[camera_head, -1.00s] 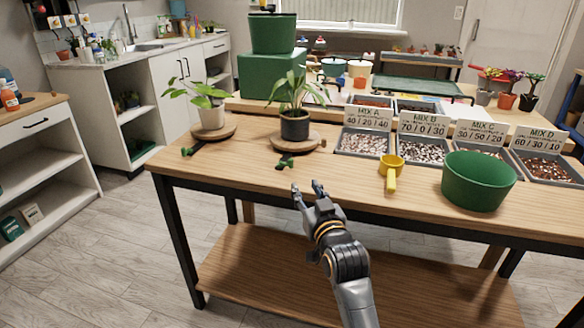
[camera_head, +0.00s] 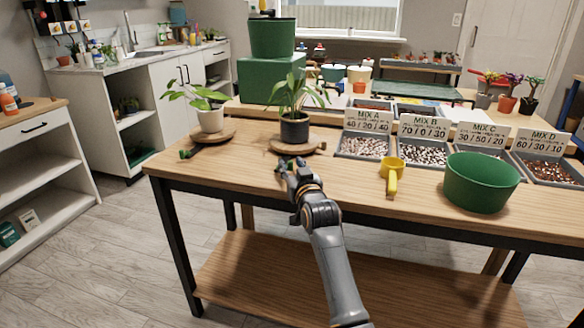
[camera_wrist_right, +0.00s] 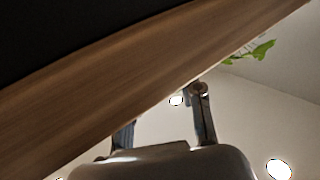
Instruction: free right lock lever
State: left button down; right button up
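The right plant, in a black pot (camera_head: 294,131), stands on a round wooden board (camera_head: 277,145). The green right lock lever at that board's front is not distinguishable now; my right gripper covers its place. My right gripper (camera_head: 290,163) is just in front of the board, low over the tabletop. In the right wrist view its two fingers (camera_wrist_right: 162,115) stand apart, with nothing seen held between them. A wooden edge (camera_wrist_right: 130,62) lies close by them. Contact with the lever cannot be told. My left gripper is not in view.
A white-potted plant (camera_head: 210,118) stands on a left board (camera_head: 226,133) with a green lever (camera_head: 187,153) at its front. A yellow scoop (camera_head: 391,178), a green pot (camera_head: 480,182) and soil trays (camera_head: 362,146) are to the right. The table's front left is clear.

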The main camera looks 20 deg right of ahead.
grip_shut()
jog(key=shift+r, duration=0.1)
jog(key=shift+w+d+r+n+y+p, duration=0.1)
jog(key=shift+d+n+y+p, duration=0.15)
jog(key=shift+y, duration=0.2)
jog(key=shift+w+d+n+y+p, duration=0.1)
jog(key=shift+n+y+p, duration=0.1)
jog(key=shift+n+y, duration=0.45)
jog(key=shift+y, duration=0.1)
pick_arm(q)
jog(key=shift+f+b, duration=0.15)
jog(key=shift+b, duration=0.4)
pick_arm(e)
jog(key=shift+w+d+n+y, duration=0.15)
jog(key=shift+n+y, duration=0.35)
jog(key=shift+y, duration=0.5)
grip_release()
jog(key=shift+f, duration=0.2)
